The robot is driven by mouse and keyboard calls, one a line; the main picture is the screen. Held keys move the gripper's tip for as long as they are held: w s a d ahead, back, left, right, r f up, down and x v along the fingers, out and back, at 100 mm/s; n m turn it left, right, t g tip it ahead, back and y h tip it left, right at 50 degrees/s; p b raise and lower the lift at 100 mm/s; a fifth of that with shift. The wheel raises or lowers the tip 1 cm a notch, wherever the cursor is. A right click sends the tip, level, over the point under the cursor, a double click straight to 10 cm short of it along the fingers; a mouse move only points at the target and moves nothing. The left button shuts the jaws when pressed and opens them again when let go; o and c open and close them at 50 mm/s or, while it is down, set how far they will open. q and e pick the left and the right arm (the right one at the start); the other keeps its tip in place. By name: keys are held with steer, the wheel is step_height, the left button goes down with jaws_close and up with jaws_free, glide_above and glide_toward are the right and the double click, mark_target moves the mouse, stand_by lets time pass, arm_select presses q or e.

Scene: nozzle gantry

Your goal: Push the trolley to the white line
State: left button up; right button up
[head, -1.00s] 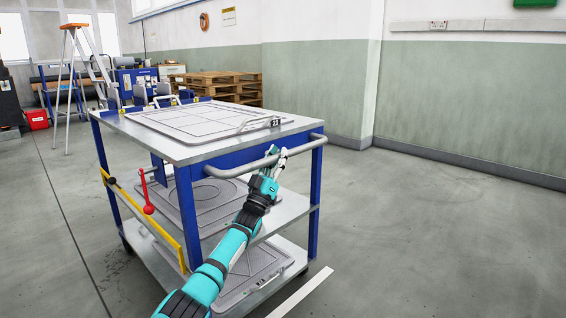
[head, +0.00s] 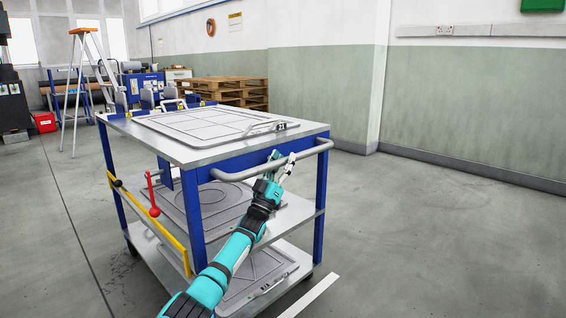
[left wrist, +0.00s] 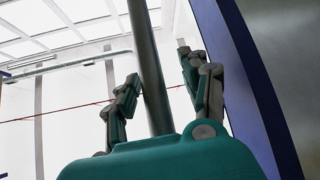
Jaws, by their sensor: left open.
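The trolley (head: 195,217) is a blue-framed cart with grey shelves, standing at the centre of the head view. Its grey push handle (head: 315,148) runs along the near end below the top shelf. My left gripper (head: 283,158) is at this handle with its fingers open. In the left wrist view the handle bar (left wrist: 148,75) passes between the two fingers, with gaps visible beside it. The white line (head: 310,296) is a strip on the floor, just right of the trolley's near lower corner; its lower end is cut off. My right gripper is out of view.
Flat trays (head: 215,124) lie on the trolley's shelves. A red-knobbed lever (head: 154,211) and yellow bar are on its left side. A stepladder (head: 82,90), a red box (head: 44,122) and wooden pallets (head: 230,92) stand behind. The floor to the right is clear.

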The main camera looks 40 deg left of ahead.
arm_select(q)
steer(key=v, duration=1.2)
stand_by(0.3)
